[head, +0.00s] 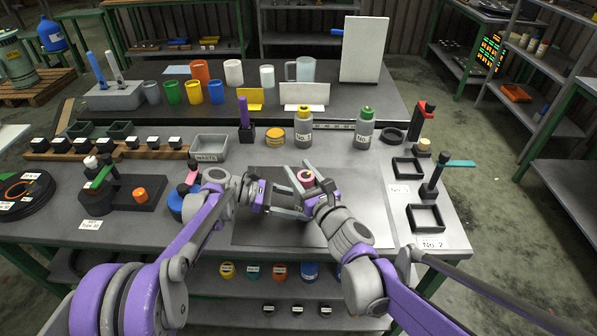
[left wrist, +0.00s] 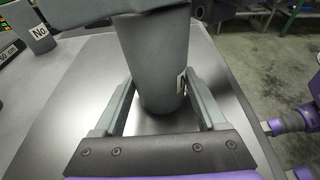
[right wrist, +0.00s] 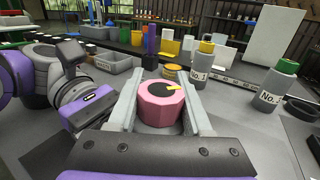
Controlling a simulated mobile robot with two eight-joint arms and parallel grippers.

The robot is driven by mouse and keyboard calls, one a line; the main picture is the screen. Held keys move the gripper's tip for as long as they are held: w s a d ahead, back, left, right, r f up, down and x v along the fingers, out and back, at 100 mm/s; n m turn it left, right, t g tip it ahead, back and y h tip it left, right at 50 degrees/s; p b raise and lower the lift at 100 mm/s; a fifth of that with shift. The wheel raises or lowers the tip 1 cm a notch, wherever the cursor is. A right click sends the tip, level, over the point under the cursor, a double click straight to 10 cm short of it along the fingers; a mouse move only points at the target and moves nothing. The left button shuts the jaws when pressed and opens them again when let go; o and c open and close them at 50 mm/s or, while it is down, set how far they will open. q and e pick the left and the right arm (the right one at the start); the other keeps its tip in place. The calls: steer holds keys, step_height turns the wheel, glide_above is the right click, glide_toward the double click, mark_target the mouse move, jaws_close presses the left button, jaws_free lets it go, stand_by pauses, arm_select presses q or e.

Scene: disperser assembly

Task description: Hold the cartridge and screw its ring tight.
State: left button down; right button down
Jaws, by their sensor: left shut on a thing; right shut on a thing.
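The cartridge (left wrist: 155,65) is a grey cylinder with a partly visible white label, upright between the fingers of my left gripper (left wrist: 160,90). In the head view the left gripper (head: 292,202) reaches in from the left below the pink ring (head: 306,178) and is shut on the cartridge, which is mostly hidden there. The pink, faceted ring (right wrist: 159,108) shows in the right wrist view with a yellow mark and dark centre on top. My right gripper (right wrist: 160,90) is shut on it, one finger on each side. Whether the ring is fully seated cannot be told.
A waste bin (head: 209,150) is at the left. Square black frames (head: 425,217) lie at the right. The grey mat (head: 365,205) is otherwise clear.

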steer(key=shift+h, duration=0.3)
steer(key=shift+c, duration=1.6)
jaws_free()
steer(key=shift+s+d, duration=0.1)
steer(key=v, duration=1.1)
steer(key=shift+s+d+f, duration=0.2)
steer(key=shift+s+f, duration=0.05)
steer(key=shift+s, duration=0.1)
